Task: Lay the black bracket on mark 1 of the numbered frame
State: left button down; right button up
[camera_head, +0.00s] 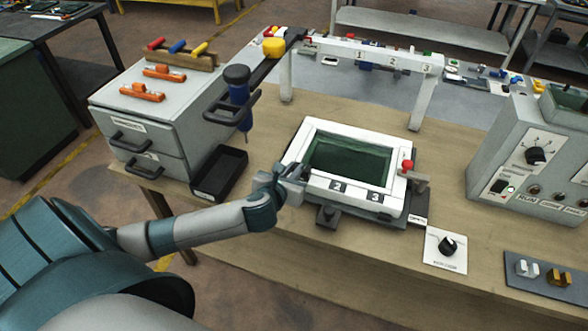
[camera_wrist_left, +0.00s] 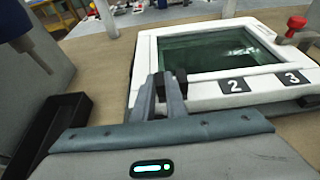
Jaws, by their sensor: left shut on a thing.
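The white numbered frame (camera_head: 376,167) lies on the workbench around a dark green pane. Marks 2 (camera_head: 338,187) and 3 (camera_head: 374,196) show on its front edge; both also show in the wrist view. Mark 1 is not visible; my left gripper covers the left end of that edge. My left gripper (camera_head: 298,172) is at the frame's front left corner, shut on a small dark piece, the black bracket (camera_wrist_left: 180,77). The bracket is mostly hidden by the fingers, and I cannot tell whether it touches the frame. My right gripper is not in view.
A black tray (camera_head: 219,174) and a hanging blue screwdriver (camera_head: 238,97) are left of the frame. A red-knobbed clamp (camera_head: 407,166) stands at its right. A white numbered rack (camera_head: 365,52) stands behind.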

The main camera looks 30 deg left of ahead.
pick_arm(q)
jog(key=shift+f, duration=0.4)
jog(key=shift+f, duration=0.15)
jog(key=c, duration=1.8)
grip_release()
jog(key=shift+s+d+r, duration=0.1)
jog(key=shift+s+r, duration=0.2)
jog(key=shift+s, duration=0.1)
jog(key=b+v, duration=0.2)
jog(key=v, duration=0.9)
jog(key=shift+b, duration=0.35)
jog(key=shift+s, duration=0.1)
